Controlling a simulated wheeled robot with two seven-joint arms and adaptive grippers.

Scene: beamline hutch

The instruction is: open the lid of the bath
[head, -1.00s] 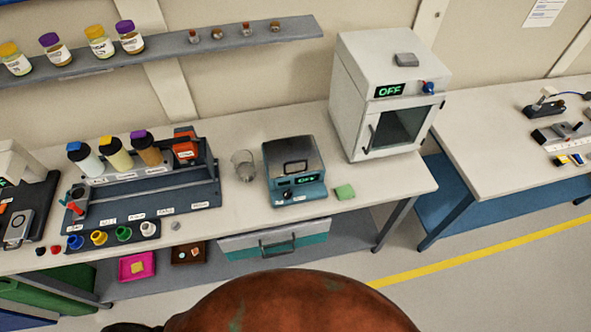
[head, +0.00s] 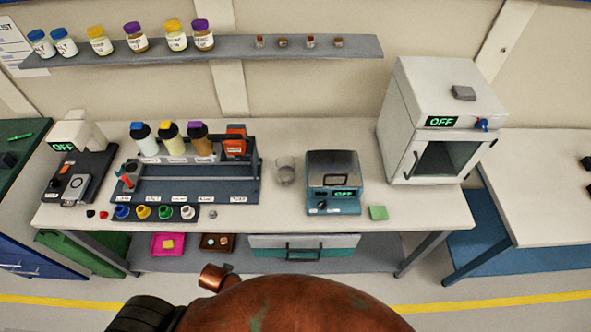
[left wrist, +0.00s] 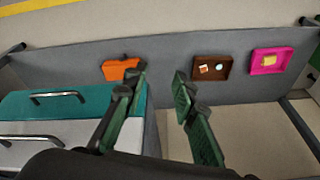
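The bath (head: 333,197) is a small blue box with a grey metal lid (head: 333,165) and a dark handle on top, standing on the bench right of centre in the head view. Its lid looks closed, and its display reads OFF. My left gripper (left wrist: 159,85) shows in the left wrist view with its two green fingers apart and nothing between them. It points toward the lower shelf, away from the bath. My right gripper is not in view.
A glass beaker (head: 286,171) stands just left of the bath, and a green sponge (head: 378,213) lies to its right. A white oven (head: 440,125) stands further right. A bottle rack (head: 185,183) is on the left. A teal drawer (head: 304,252) is under the bench.

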